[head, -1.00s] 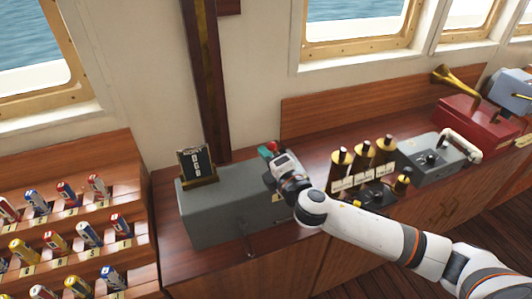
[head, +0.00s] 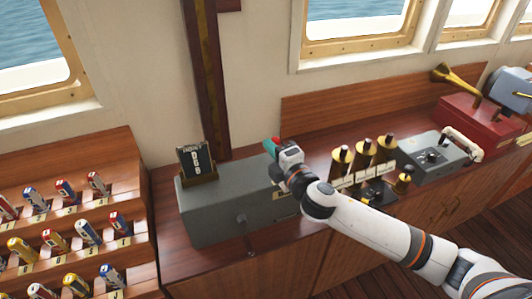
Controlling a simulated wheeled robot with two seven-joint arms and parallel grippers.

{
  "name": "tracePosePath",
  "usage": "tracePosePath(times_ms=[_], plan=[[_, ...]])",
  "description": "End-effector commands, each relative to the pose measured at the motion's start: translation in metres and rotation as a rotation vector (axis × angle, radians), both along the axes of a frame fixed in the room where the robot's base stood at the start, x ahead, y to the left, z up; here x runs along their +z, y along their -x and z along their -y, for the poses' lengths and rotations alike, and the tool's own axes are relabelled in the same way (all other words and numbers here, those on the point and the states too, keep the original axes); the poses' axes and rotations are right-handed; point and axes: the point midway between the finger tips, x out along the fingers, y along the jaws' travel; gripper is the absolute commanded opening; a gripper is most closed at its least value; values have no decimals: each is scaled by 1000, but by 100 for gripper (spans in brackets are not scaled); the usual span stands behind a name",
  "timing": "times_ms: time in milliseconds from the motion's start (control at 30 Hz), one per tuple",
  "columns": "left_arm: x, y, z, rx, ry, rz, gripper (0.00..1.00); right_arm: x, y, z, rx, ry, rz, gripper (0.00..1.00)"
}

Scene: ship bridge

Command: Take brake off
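A grey box (head: 225,212) stands on the wooden counter, with a small dark sign board (head: 195,160) on top and a thin crank-like lever (head: 243,222) on its front face. My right gripper (head: 274,149) is at the box's right end, near its top edge. A small teal and red part shows at the gripper's tip; I cannot tell whether it belongs to the gripper or to a control. The fingers are too small and hidden to tell whether they touch or hold anything. No part is clearly readable as a brake. My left gripper is out of view.
Several brass-topped cylinders (head: 363,154) stand just right of my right gripper, above my forearm. A grey control box (head: 433,157) and a red box (head: 468,123) with a brass horn are farther right. A stepped wooden rack (head: 125,183) of coloured handles is at left.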

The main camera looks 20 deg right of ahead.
Motion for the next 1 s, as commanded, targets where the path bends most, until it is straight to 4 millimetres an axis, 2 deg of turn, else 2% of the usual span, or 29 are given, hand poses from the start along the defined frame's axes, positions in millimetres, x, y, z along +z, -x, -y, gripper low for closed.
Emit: tracePosePath(times_ms=[600, 1000], plan=[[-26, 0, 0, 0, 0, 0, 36, 11, -2, 55, -4, -516, -17, 0], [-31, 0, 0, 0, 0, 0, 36, 9, -3, 76, -3, -720, -26, 0]])
